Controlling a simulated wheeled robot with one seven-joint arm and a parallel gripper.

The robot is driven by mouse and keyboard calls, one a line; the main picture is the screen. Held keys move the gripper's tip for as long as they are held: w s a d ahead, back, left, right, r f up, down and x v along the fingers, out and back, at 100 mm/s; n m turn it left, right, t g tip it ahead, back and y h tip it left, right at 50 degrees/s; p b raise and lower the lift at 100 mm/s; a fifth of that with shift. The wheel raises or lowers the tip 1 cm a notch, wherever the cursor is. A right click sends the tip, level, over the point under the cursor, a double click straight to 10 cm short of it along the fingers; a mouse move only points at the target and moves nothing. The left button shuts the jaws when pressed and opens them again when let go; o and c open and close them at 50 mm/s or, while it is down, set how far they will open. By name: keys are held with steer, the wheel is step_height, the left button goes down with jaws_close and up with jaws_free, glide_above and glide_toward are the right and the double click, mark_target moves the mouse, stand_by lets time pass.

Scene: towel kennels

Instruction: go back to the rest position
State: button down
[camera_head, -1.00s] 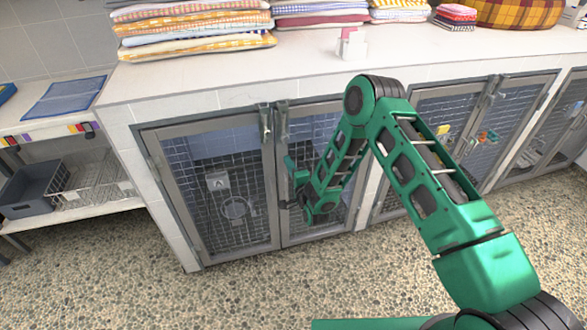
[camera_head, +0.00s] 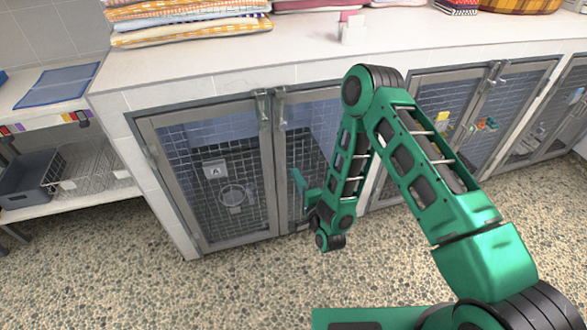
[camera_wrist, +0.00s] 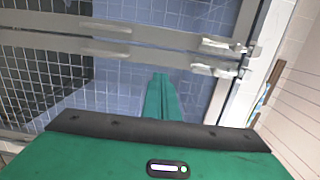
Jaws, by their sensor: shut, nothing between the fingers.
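My gripper (camera_head: 299,181) is at the end of my green arm, in front of the right-hand door (camera_head: 310,150) of the near kennel. In the wrist view its two green fingers (camera_wrist: 161,90) lie side by side, shut and empty, against a background of blue tiles and door bars. I cannot tell how far the fingertips are from the door. My folded forearm hides part of that door and the frame to its right.
The left mesh door (camera_head: 208,180) looks closed, with a bowl (camera_head: 235,195) behind it. Latches (camera_head: 264,105) stand at the top where the doors meet. Folded towels (camera_head: 190,25) lie on the white counter (camera_head: 200,72). The pebbled floor (camera_head: 130,270) in front is clear.

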steer(key=w+d+r+n+g+h, duration=0.2)
steer(key=w+d+r+n, duration=0.15)
steer(key=d, duration=0.35)
steer(key=w+d+r+n+g+h, duration=0.1)
steer(key=w+d+r+n+g, duration=0.1)
steer(key=w+d+r, duration=0.3)
steer(key=s+d+r+n+g+h, duration=0.15)
steer(key=s+d+r, duration=0.25)
steer(key=d, duration=0.5)
steer(key=s+d+r+g+h, duration=0.3)
steer(key=s+d+r, duration=0.1)
steer(key=d, duration=0.5)
steer(key=s+d+r+g+h, duration=0.1)
steer(key=s+d+r+g, duration=0.1)
steer(key=s+d+r, duration=0.5)
steer(key=s+d+r+g, duration=0.1)
steer(key=s+d+g, duration=0.25)
steer(key=s, duration=0.85)
steer(key=s+r+g+y, duration=0.1)
steer(key=s+r, duration=0.1)
steer(key=s, duration=0.7)
steer(key=s+r+g+y, duration=0.1)
steer(key=s+r, duration=0.1)
steer(key=s, duration=0.8)
steer(key=shift+s+a+r+g, duration=0.25)
steer(key=shift+s+r+g, duration=0.05)
steer(key=shift+r, duration=0.1)
